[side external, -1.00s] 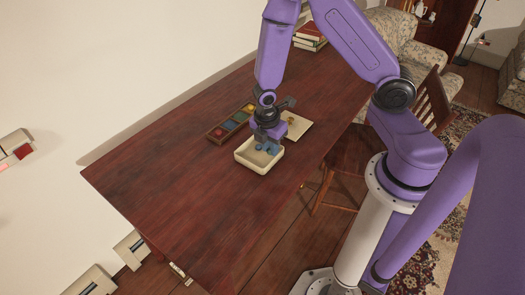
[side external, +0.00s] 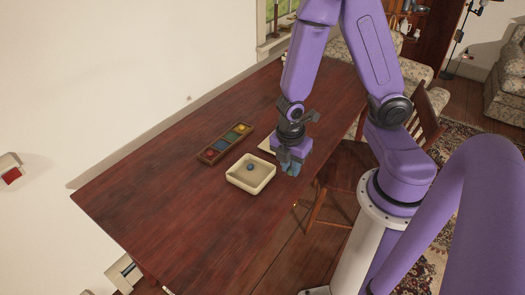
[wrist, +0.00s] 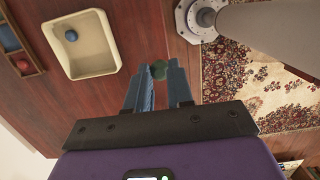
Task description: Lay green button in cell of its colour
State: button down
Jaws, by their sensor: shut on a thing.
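The green button (wrist: 159,70) is between my fingertips in the wrist view. My gripper (wrist: 158,74) is shut on it; it also shows in the side view (side external: 290,168), held to the right of the cream tray. The button is hard to make out in the side view. The long wooden box of coloured cells (side external: 211,162) lies behind the tray, with reddish, bluish, green (side external: 231,137) and yellow cells in a row. In the wrist view, only part of this box (wrist: 36,53) shows at the left edge.
The cream tray (side external: 237,182) stands between my gripper and the wooden box, with a blue button (side external: 250,167) in it. A pale flat thing (side external: 266,146) is partly hidden behind my gripper. A chair (side external: 340,175) stands at the table's right edge. The table's left part is clear.

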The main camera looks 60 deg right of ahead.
jog(key=w+d, duration=0.3)
jog(key=w, duration=0.9)
send_over(232, 137)
jog(key=s, duration=0.1)
jog(key=f, duration=0.8)
jog(key=shift+s+a, duration=0.15)
jog(key=shift+a, duration=0.25)
jog(key=shift+w+d+f, duration=0.15)
jog(key=shift+w+f, duration=0.4)
jog(key=shift+f, duration=1.65)
jog(key=c, duration=1.3)
grip_release()
jog(key=shift+f, duration=0.1)
